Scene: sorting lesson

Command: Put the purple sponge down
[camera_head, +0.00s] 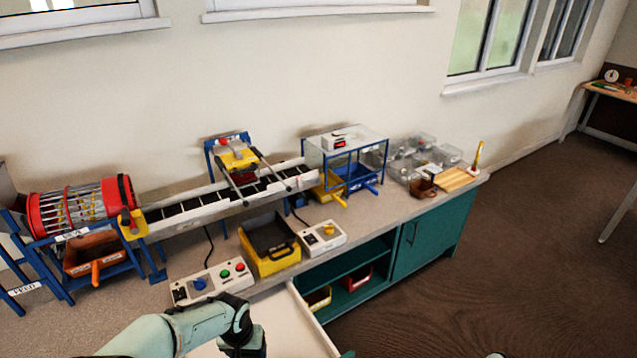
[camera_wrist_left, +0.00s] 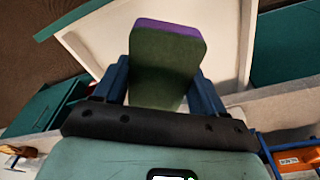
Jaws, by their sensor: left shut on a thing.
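The purple sponge (camera_wrist_left: 168,58) shows in the left wrist view, with a dark green broad face and a purple edge at the top. My left gripper (camera_wrist_left: 160,80) is shut on it, one blue finger on each side. In the head view my left gripper (camera_head: 243,340) is at the bottom, over the open white drawer (camera_head: 300,340); the sponge cannot be made out there. The drawer also shows behind the sponge in the left wrist view (camera_wrist_left: 100,38). I cannot tell the gap between sponge and drawer floor. My right gripper is not in view.
On the bench behind stand a control box (camera_head: 212,283) with buttons, a yellow bin (camera_head: 270,258), a smaller control box (camera_head: 321,238) and a conveyor (camera_head: 215,205). A red drum sorter (camera_head: 80,207) is at left. Open teal shelves (camera_head: 350,275) lie right of the drawer.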

